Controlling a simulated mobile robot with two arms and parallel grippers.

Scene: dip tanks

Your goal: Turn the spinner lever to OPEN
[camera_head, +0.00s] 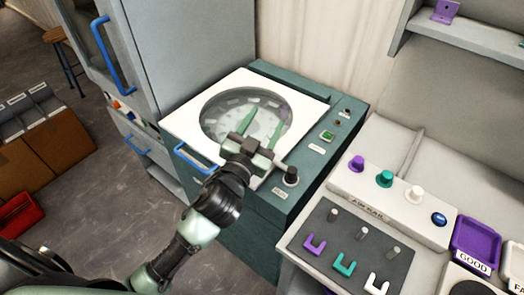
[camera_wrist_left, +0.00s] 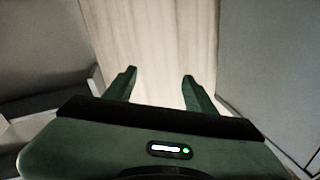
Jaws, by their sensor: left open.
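The spinner is a teal cabinet (camera_head: 262,218) with a white lid (camera_head: 185,125) and a round window showing a pale rotor. A small dark lever or knob (camera_head: 291,177) stands on its front right corner beside a white label too small to read. My left gripper (camera_head: 266,120) is open and empty above the window, its fingers pointing toward the back wall. The lever is just to the right of and nearer than the gripper body, apart from the fingers. In the left wrist view my left gripper (camera_wrist_left: 159,80) shows spread fingers with only wall between them. My right gripper is not visible.
A blue handle (camera_head: 195,160) is on the lid's front edge. A green button (camera_head: 327,135) is on the right panel. To the right, a bench holds an air rail (camera_head: 350,200) with coloured knobs and a grey fixture plate (camera_head: 318,222). A grey cabinet (camera_head: 215,45) stands behind left.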

